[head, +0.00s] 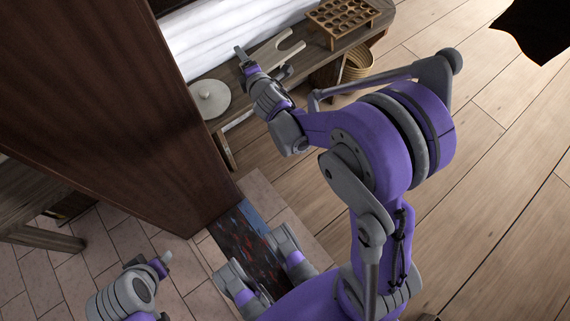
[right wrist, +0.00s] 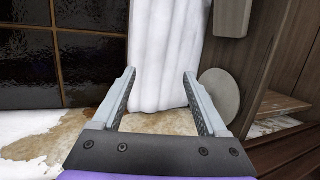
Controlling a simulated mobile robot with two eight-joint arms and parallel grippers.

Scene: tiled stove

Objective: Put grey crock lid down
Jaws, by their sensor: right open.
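The grey crock lid (head: 210,98) is a pale round disc with a small knob. It lies on the wooden bench (head: 225,74), near the bench's left end. In the right wrist view the pale disc (right wrist: 220,95) shows just right of the right finger, partly hidden by it. My right gripper (head: 264,62) is open, with nothing between its fingers, above the bench to the right of the lid; it also shows in the right wrist view (right wrist: 159,76). My left gripper (head: 161,263) is low at the left, away from the bench; its finger gap is unclear.
A forked wooden piece (head: 276,50) lies on the bench near my right gripper. A wooden rack with holes (head: 343,16) stands farther right, and a wicker basket (head: 358,60) sits below. A tall dark wooden panel (head: 110,110) rises left of the lid. White cloth (head: 220,38) hangs behind.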

